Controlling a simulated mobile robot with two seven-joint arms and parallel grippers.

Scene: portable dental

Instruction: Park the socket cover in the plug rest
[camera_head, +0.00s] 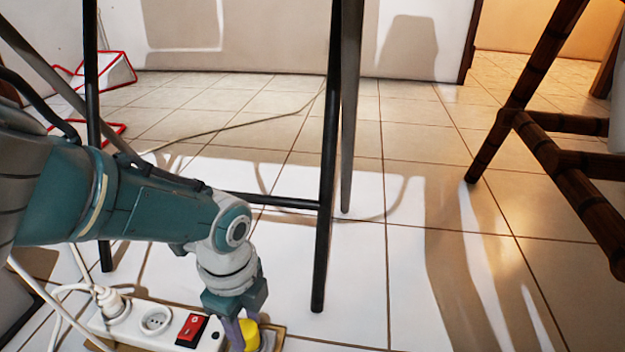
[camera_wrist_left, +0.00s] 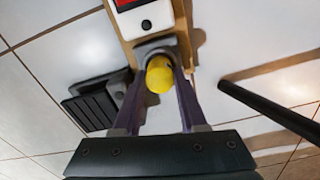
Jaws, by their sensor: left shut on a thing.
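The yellow socket cover (camera_head: 249,334) is at the right end of the power strip in the head view. It also shows in the wrist view as a yellow rounded cylinder (camera_wrist_left: 159,75). My left gripper (camera_head: 240,337) points down and is shut on it, one finger on each side in the wrist view (camera_wrist_left: 159,82). A grey rounded holder (camera_wrist_left: 154,46), which looks like the plug rest, stands on the wooden board just beyond the cover. I cannot tell whether the cover sits in it or is just beside it. My right gripper is not in view.
The white power strip (camera_head: 133,322) has a red switch (camera_head: 191,330), an open socket (camera_head: 155,319) and a white plug (camera_head: 110,303). A dark ribbed block (camera_wrist_left: 95,105) lies left of the board. Thin black legs (camera_head: 325,200) stand close behind the arm.

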